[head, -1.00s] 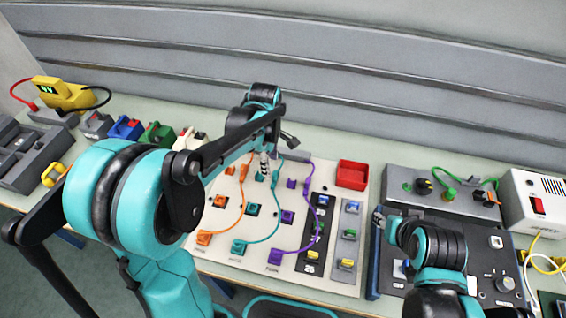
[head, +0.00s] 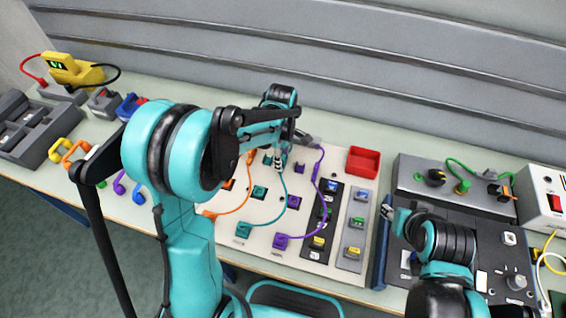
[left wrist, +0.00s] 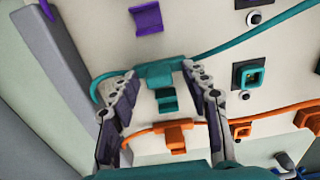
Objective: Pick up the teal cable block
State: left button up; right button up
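The teal cable block (left wrist: 158,75) sits on the pale panel between my left gripper's fingertips in the left wrist view, with a teal cable running from it. A teal tab (left wrist: 166,100) shows just below it. My left gripper (left wrist: 160,72) is spread, one finger at each side of the block; whether they touch it is unclear. In the head view my left gripper (head: 281,162) is over the top of the panel and largely hides the block. The teal cable (head: 284,190) runs down from there. My right gripper (head: 394,212) is near the dark console; its fingers are too small to read.
An orange cable block (left wrist: 176,136) lies close below the fingers; a purple block (left wrist: 146,20) is above. A purple cable (head: 322,190) arcs over the panel (head: 215,250).

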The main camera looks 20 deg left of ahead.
aim_at(285, 164)
pick_arm(q)
jog(key=c, duration=0.8)
jog(key=shift+r+p, duration=0.3)
jog(key=shift+r, duration=0.3)
jog(key=r, duration=0.1)
jog(key=r+p, duration=0.1)
jog(key=d+r, duration=0.1)
jog(key=r, duration=0.1)
jog(key=shift+s+p, duration=0.25)
jog(key=shift+p, duration=0.1)
jog(key=shift+s+d+r+p, duration=0.45)
jog(key=shift+s+d+r, duration=0.45)
jog(key=shift+d, duration=0.7)
jog(key=shift+s+d+r+p, duration=0.4)
jog(key=shift+s+d+r, duration=0.25)
jog(key=shift+d+r, duration=0.65)
jog(key=shift+s+d+r+p, duration=0.45)
jog(key=shift+s+d+r, duration=0.3)
jog(key=shift+d, duration=1.1)
